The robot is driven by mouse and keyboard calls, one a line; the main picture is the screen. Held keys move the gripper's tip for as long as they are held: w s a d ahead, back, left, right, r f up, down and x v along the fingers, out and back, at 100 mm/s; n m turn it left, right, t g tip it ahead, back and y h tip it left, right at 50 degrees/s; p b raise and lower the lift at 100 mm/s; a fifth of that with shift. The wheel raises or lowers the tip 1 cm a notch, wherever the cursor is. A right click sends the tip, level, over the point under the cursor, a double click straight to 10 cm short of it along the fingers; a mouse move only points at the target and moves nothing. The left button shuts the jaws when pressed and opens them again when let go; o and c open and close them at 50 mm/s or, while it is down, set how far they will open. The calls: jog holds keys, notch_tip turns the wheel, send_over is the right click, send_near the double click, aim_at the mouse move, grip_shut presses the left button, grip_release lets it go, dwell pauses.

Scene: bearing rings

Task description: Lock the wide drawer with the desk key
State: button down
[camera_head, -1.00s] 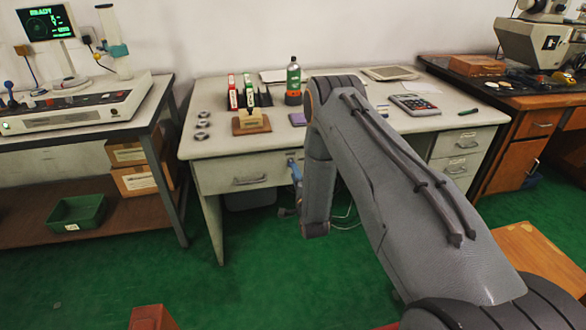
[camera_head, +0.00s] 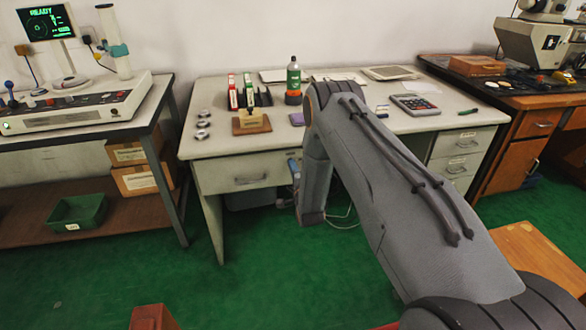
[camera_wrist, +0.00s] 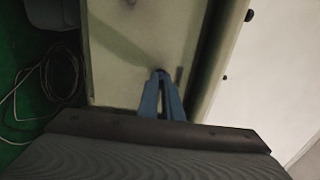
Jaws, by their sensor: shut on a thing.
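The wide drawer (camera_head: 222,174) is the pale front under the left part of the desk, closed flush, with a metal handle (camera_head: 250,180). Its pale front (camera_wrist: 125,45) also fills the middle of the wrist view. My gripper (camera_wrist: 161,78) has blue fingers drawn together, their tips at a small dark spot on the drawer front. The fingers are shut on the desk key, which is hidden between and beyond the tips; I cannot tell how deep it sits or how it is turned. In the head view my arm hides most of the gripper, with some blue showing beside the drawer's right end.
Narrow drawers (camera_head: 458,165) stand at the right. Loose cables (camera_wrist: 62,80) lie at the left of the wrist view.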

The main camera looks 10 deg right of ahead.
jog(key=shift+n, duration=0.3)
jog(key=shift+n+b, duration=1.4)
jog(key=shift+n, duration=7.2)
jog(key=c, duration=1.9)
grip_release()
jog(key=shift+c, duration=0.2)
